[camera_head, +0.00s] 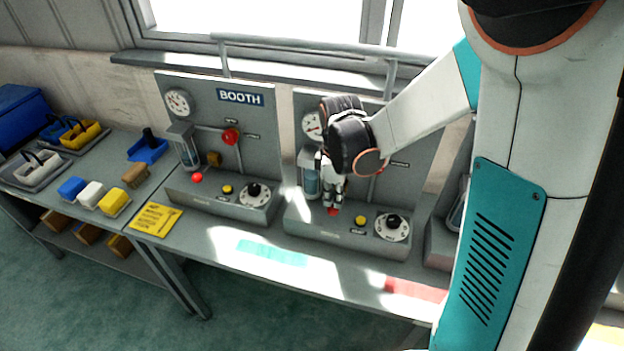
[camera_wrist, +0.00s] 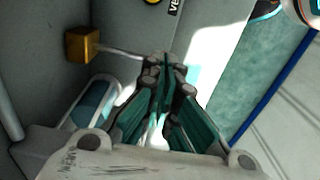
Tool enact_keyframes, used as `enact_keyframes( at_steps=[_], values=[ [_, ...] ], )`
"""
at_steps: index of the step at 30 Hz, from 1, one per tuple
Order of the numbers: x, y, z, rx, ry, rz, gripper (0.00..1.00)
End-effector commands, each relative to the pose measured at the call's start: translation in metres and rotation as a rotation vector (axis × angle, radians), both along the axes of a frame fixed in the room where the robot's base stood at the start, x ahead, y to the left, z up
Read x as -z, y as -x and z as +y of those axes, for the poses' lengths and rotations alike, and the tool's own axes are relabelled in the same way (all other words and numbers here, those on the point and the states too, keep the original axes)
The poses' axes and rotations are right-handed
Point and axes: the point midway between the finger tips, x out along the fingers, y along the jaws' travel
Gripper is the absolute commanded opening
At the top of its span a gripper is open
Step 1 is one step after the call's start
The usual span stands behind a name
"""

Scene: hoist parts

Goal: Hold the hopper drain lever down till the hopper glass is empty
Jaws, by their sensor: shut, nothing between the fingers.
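My gripper (camera_head: 331,198) is shut and empty, pointing down in front of the second booth panel (camera_head: 392,182). It also shows in the wrist view (camera_wrist: 166,75), its fingertips together. A glass (camera_head: 311,182) stands just left of the gripper; in the wrist view the glass (camera_wrist: 93,108) shows blue inside. A thin rod (camera_wrist: 118,50) runs from a brass block (camera_wrist: 82,45) towards my fingertips. Its far end is hidden behind them, so I cannot tell whether they touch it. No lever knob shows on this panel; my gripper and wrist cover that area.
The panel's base has a yellow button (camera_head: 360,221) and a black dial (camera_head: 393,222). Left stands the BOOTH panel (camera_head: 262,150) with a red knob (camera_head: 231,136) and its own glass (camera_head: 187,152). Trays and blocks lie far left.

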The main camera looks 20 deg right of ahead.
Motion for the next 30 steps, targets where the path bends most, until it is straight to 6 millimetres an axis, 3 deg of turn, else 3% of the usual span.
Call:
enact_keyframes(
  at_steps=[30],
  values=[
    [0.029, 0.000, 0.000, 0.000, 0.000, 0.000, 0.00]
  ],
)
